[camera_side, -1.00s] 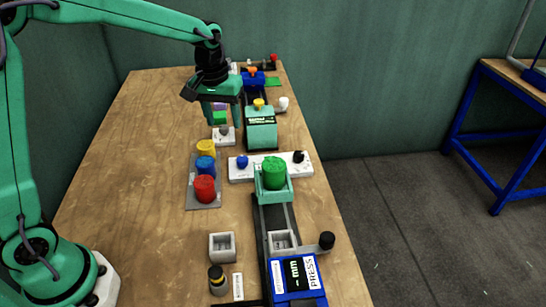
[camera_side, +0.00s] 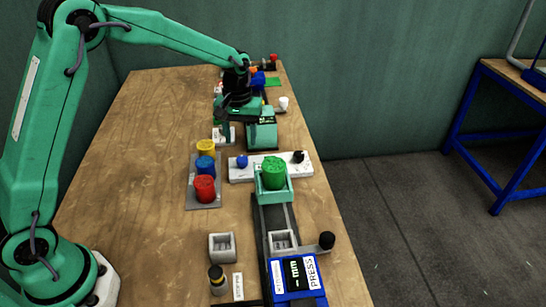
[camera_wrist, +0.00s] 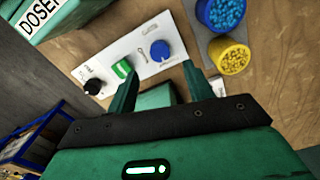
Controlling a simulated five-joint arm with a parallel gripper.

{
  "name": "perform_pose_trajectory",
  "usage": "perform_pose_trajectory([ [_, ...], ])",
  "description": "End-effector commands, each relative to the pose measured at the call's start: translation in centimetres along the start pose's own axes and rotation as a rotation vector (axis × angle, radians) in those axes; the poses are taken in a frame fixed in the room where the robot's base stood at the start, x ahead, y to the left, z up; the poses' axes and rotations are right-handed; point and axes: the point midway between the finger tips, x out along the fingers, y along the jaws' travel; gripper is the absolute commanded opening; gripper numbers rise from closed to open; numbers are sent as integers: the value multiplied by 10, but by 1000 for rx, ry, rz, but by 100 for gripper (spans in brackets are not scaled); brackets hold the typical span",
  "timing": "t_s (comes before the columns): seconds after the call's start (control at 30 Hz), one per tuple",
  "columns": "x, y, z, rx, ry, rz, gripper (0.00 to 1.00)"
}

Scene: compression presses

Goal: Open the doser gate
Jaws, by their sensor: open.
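In the wrist view the panel also bears a small green piece (camera_wrist: 122,69) between the blue knob (camera_wrist: 160,50) and black knob (camera_wrist: 93,87). My gripper (camera_wrist: 160,74) is open and empty, apart from the knobs. I cannot make out the gate.
Yellow (camera_side: 206,147), blue (camera_side: 206,164) and red (camera_side: 204,188) containers stand on a grey tray left of the panel. A teal machine (camera_side: 262,136) stands beyond the panel. A blue press (camera_side: 297,277) is at the front. The table's left side is clear.

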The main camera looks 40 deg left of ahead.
Motion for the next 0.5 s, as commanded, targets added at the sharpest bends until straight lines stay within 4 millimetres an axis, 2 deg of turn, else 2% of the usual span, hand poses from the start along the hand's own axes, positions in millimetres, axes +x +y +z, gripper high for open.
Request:
perform_pose_trajectory([
  [0.5, 58, 0, 1, 0, -2, -2, 52],
])
